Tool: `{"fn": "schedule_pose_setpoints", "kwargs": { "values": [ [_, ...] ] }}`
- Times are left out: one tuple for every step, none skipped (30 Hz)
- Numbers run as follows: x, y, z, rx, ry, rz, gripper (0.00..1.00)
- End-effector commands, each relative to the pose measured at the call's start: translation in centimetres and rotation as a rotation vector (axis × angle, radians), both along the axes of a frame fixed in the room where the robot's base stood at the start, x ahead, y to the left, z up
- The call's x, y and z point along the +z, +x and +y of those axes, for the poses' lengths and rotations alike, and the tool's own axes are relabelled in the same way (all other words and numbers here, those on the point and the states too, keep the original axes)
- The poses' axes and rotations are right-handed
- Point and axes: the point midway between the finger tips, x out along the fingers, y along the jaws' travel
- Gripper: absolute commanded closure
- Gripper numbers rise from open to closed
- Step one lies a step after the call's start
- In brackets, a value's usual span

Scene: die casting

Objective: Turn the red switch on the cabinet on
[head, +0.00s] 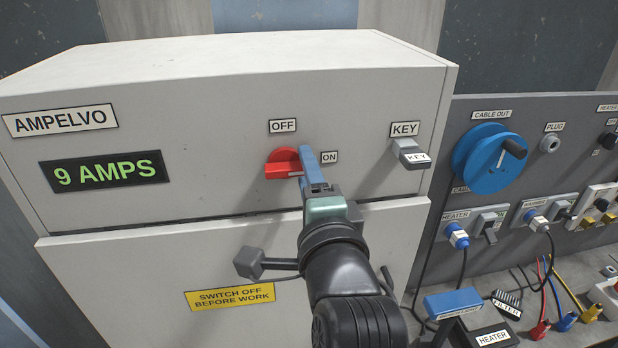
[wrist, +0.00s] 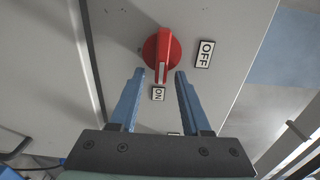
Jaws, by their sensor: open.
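The red switch (head: 283,163) is on the front of the grey cabinet (head: 215,120), between an OFF label (head: 283,126) above and an ON label (head: 330,157) to its right. In the wrist view the switch (wrist: 160,50) has its handle's white-marked end pointing at the ON label (wrist: 158,94). My gripper (head: 307,158) is open at the switch's right end, partly covering it in the head view. In the wrist view its blue fingertips (wrist: 160,73) lie on either side of the handle's marked end. I cannot tell whether they touch it.
A green display (head: 107,172) reads 9 AMPS. A grey KEY piece (head: 410,154) sticks out right of the switch. A dark handle (head: 250,263) juts from the lower cabinet front, left of my arm. A panel with a blue cable reel (head: 485,160) and plugs stands at the right.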

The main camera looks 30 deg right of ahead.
Motion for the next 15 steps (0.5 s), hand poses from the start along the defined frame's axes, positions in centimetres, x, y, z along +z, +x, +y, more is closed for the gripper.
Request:
{"fn": "schedule_pose_setpoints", "kwargs": {
  "values": [
    [0.0, -0.1, 0.0, 0.000, 0.000, 0.000, 0.53],
    [-0.1, -0.3, 0.1, 0.000, -0.001, -0.001, 0.53],
    [-0.1, -0.5, 0.1, -0.001, -0.001, 0.000, 0.53],
    [-0.2, -0.8, 0.2, -0.001, -0.001, 0.001, 0.53],
    [-0.2, -1.1, 0.3, -0.001, -0.001, 0.000, 0.53],
    [-0.3, -1.6, 0.4, -0.001, -0.001, -0.001, 0.53],
    [-0.3, -2.1, 0.6, -0.001, -0.002, -0.002, 0.53],
    [-0.3, -2.6, 0.7, -0.001, -0.001, -0.001, 0.53],
    [-0.4, -3.3, 0.9, -0.001, -0.002, 0.000, 0.53],
    [-0.4, -3.9, 1.1, -0.001, -0.002, -0.001, 0.53],
    [-0.3, -4.5, 1.2, -0.002, -0.003, -0.002, 0.53],
    [-0.4, -5.4, 1.5, -0.002, -0.002, -0.001, 0.53],
    [-0.4, -6.0, 1.6, -0.002, -0.002, -0.002, 0.53],
    [-0.4, -6.6, 1.8, -0.002, -0.002, -0.002, 0.53],
    [-0.4, -7.4, 2.1, -0.002, -0.002, 0.000, 0.53]
  ]
}}
